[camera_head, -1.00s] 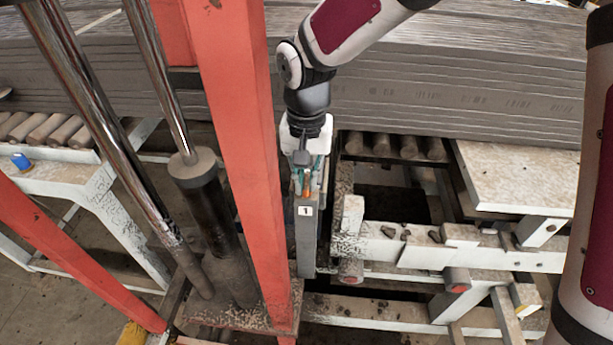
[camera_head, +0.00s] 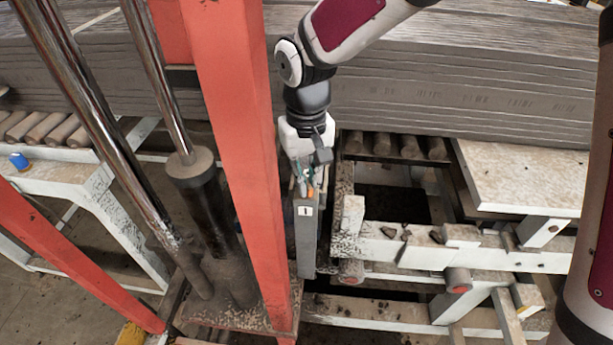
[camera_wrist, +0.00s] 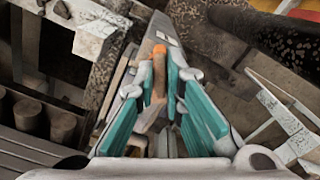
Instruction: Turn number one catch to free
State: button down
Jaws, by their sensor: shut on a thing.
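A grey upright post (camera_head: 306,243) carries a white label with the number 1 (camera_head: 305,211). The number one catch (camera_wrist: 159,62) has an orange end and sits at the top of this post. My gripper (camera_head: 306,186) points down over the post top and is shut on the catch. In the wrist view, its teal-padded fingers (camera_wrist: 167,82) stand on both sides of the catch's lever, with the orange end showing between and beyond them. The catch's pivot is mostly hidden by the fingers.
A thick orange-red beam (camera_head: 238,150) stands close to the left of my gripper. Dark and chrome cylinders (camera_head: 205,200) lie further left. A stack of grey boards (camera_head: 450,80) runs behind. A white frame (camera_head: 450,245) with rollers is on the right.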

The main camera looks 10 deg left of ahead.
jog(key=n, duration=0.6)
jog(key=shift+w+n, duration=0.1)
jog(key=shift+n, duration=0.2)
jog(key=n, duration=0.6)
jog(key=shift+b, duration=0.3)
jog(key=c, duration=1.7)
grip_release()
notch_tip(320, 180, up, 12)
jog(key=shift+r, duration=0.1)
